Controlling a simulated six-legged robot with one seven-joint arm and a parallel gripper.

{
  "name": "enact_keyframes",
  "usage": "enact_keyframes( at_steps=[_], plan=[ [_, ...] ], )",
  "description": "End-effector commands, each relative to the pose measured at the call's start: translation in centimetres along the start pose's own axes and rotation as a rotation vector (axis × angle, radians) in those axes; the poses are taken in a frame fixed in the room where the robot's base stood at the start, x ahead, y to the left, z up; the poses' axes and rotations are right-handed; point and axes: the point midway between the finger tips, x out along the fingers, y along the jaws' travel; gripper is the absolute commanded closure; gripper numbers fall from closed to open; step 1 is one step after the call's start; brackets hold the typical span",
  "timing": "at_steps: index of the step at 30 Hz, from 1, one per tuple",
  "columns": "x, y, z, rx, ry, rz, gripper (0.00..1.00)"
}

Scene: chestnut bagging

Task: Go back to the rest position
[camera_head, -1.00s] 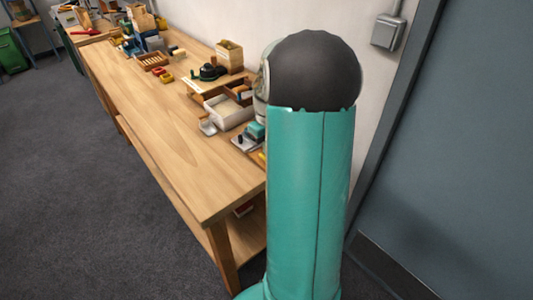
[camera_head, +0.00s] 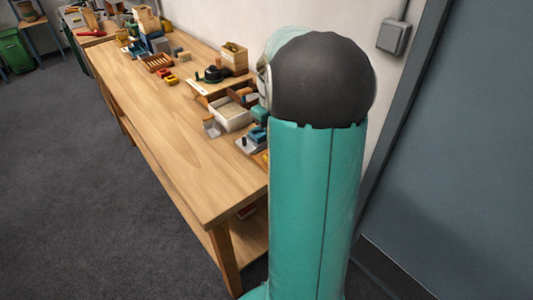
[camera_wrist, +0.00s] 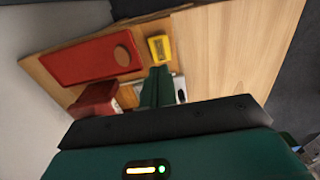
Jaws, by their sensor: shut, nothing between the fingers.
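My gripper (camera_wrist: 160,82) shows in the wrist view with its green fingers together and nothing held between them. It is over the wooden workbench, which shows behind the fingers in the wrist view (camera_wrist: 228,50). In the head view, my teal arm with its dark rounded joint stands upright in front of the right end of the workbench (camera_head: 180,140). The gripper itself is hidden from the head view.
In the wrist view, a red object (camera_wrist: 90,60) and a small yellow object (camera_wrist: 159,48) lie beyond the fingers. The bench's front strip is clear.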

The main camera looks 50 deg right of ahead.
Motion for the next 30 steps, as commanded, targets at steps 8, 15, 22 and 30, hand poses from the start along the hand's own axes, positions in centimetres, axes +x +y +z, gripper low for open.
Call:
enact_keyframes(
  at_steps=[8, 15, 22, 30],
  plan=[
    [0.0, 0.0, 0.0, 0.000, 0.000, 0.000, 1.00],
    [-2.4, -4.2, -0.2, -0.020, 0.036, 0.032, 1.00],
    [-7.1, -13.7, 1.4, -0.048, 0.144, 0.083, 1.00],
    [-10.1, -23.4, 6.1, -0.077, 0.295, 0.084, 1.00]
  ],
)
